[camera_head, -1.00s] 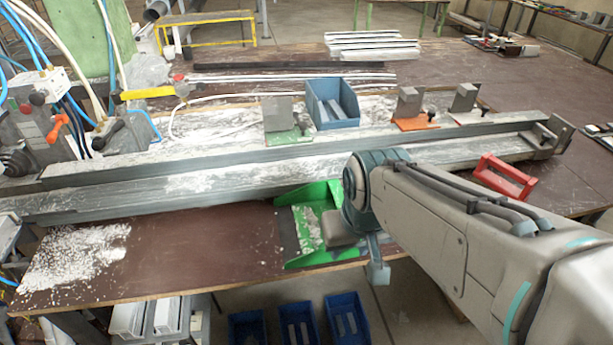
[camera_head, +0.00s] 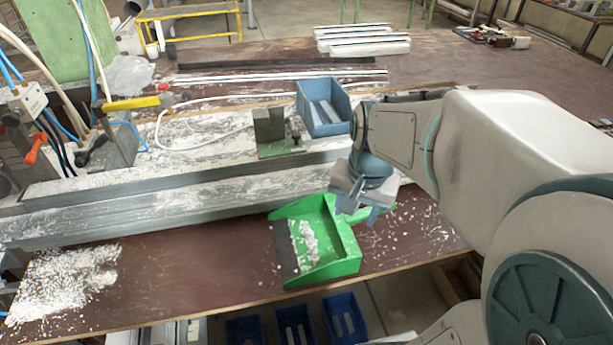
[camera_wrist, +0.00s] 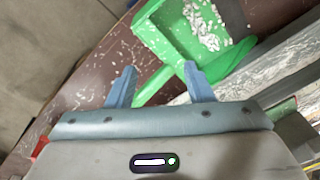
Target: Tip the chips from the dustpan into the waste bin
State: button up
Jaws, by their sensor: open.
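The green dustpan (camera_head: 346,262) lies on the brown bench top near its front edge, with pale chips (camera_head: 307,243) in its pan. It also shows in the wrist view (camera_wrist: 158,38), with chips at the top of the picture. My gripper (camera_head: 362,214) is open just above the dustpan's right side, by its handle. In the wrist view the green handle (camera_wrist: 153,88) runs between the two blue fingers of my gripper (camera_wrist: 160,68), with gaps at both sides. No waste bin can be made out.
A long grey profile (camera_head: 130,205) lies behind the dustpan. A blue box (camera_head: 312,112) and a clamp block (camera_head: 268,124) stand beyond it. Loose chips (camera_head: 65,280) cover the bench's left end. Blue boxes (camera_head: 294,328) stand below the front edge.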

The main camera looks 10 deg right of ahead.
jog(key=w+d+m+p, duration=0.1)
jog(key=w+d+m, duration=0.1)
jog(key=d+m, duration=0.1)
jog(key=w+d+m+g+y+p, duration=0.1)
jog(key=w+d+m, duration=0.1)
jog(key=d+m, duration=0.1)
jog(key=w+d+m+p, duration=0.2)
jog(key=d+m, duration=0.1)
jog(key=shift+w+r+m, duration=0.2)
jog(key=shift+r+m, duration=0.1)
jog(key=shift+m, duration=0.1)
jog(key=shift+w+d+f+m+y, duration=0.2)
jog(key=shift+d+m+y, duration=0.1)
jog(key=shift+d+m, duration=0.15)
jog(key=shift+a+f, duration=0.1)
jog(key=shift+f, duration=0.05)
jog(key=f+b, duration=0.2)
jog(key=f, duration=0.1)
jog(key=a+f+b, duration=0.1)
jog(key=f+b, duration=0.3)
jog(key=f, duration=0.1)
jog(key=shift+a+f+b, duration=0.15)
jog(key=shift+f+b, duration=0.15)
jog(key=shift+b, duration=0.1)
